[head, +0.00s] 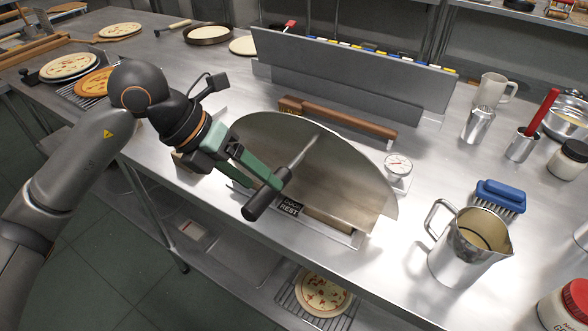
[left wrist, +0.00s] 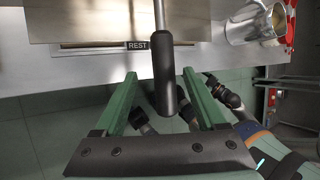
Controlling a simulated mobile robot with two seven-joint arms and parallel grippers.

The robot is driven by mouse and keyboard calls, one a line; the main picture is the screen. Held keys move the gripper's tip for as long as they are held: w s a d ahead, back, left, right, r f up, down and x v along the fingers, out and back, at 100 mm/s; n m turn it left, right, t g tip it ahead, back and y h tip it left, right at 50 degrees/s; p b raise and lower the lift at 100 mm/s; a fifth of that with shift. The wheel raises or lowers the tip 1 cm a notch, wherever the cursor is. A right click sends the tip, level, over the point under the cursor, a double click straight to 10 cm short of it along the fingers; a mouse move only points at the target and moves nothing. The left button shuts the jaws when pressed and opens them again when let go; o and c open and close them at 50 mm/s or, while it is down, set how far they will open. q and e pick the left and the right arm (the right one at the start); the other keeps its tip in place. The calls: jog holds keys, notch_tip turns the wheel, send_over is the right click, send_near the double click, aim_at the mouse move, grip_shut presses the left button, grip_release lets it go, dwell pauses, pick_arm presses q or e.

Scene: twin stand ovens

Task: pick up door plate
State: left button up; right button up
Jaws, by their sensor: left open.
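The door plate (head: 268,135) is a half-round steel sheet with a rod and a black handle (head: 267,194). It leans in a low metal stand marked "DOOR REST" (head: 291,207) near the counter's front edge. My left gripper (head: 264,181), with green fingers, is open at the handle. In the left wrist view the black handle (left wrist: 164,82) lies between the two spread fingers, with a gap on each side. The plate (left wrist: 92,22) fills the upper left there. My right gripper does not show in the head view.
A steel pitcher (head: 462,248), a blue brush (head: 499,197) and a dial gauge (head: 397,168) stand to the right. A wooden-handled tool (head: 340,118) and a grey upright panel (head: 350,72) are behind. Pizzas (head: 70,64) sit far left; another pizza (head: 321,294) is on the lower shelf.

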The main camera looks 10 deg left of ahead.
aim_at(264, 186)
pick_arm(q)
jog(key=x, duration=0.4)
jog(key=shift+s+d, duration=0.25)
jog(key=shift+s, duration=0.05)
grip_shut()
jog(key=shift+r, duration=0.1)
dwell(0.9)
jog(key=shift+r, duration=0.1)
